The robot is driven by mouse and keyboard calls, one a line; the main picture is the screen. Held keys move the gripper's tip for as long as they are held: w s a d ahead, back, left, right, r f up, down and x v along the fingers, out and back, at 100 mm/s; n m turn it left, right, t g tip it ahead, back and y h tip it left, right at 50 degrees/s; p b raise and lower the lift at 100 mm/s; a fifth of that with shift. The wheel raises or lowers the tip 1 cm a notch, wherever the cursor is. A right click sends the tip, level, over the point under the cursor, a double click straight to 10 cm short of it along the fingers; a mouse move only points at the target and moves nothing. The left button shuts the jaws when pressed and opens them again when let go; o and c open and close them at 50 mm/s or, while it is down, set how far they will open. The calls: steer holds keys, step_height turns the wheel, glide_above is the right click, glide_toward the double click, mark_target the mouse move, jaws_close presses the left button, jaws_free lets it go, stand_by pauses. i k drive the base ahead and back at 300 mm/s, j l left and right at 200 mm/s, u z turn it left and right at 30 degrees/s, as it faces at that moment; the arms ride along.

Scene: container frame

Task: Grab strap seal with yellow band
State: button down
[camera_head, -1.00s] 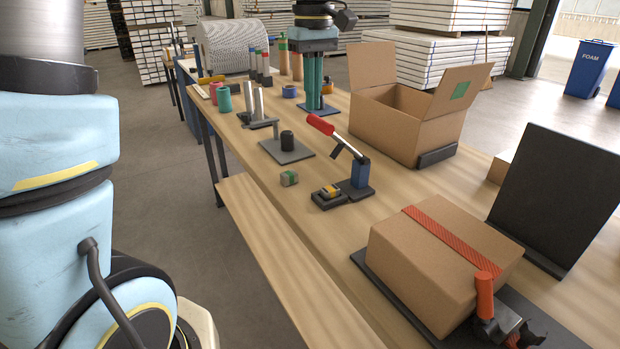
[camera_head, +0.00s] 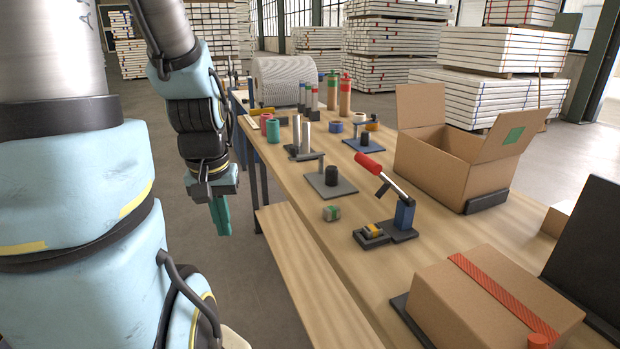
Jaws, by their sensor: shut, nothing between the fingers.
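The strap seal with the yellow band (camera_head: 374,230) is a small grey block in a low black holder (camera_head: 364,240). The holder is at the base of a blue post (camera_head: 404,215) with a red-handled lever, on the wooden workbench (camera_head: 290,200). A second small seal with a green band (camera_head: 331,213) lies loose on the bench to its left. My gripper (camera_head: 223,230) has teal fingers pointing down, shut and empty. It hangs beyond the bench's left edge, well to the left of both seals.
The raised red-handled lever (camera_head: 370,167) stands just behind the yellow-banded seal. A grey plate with a black cylinder (camera_head: 331,175) lies behind the seals. An open cardboard box (camera_head: 450,160) and a closed strapped box (camera_head: 470,305) flank them on the right.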

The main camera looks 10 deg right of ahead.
mark_target(373, 231)
steer(key=z, duration=0.95)
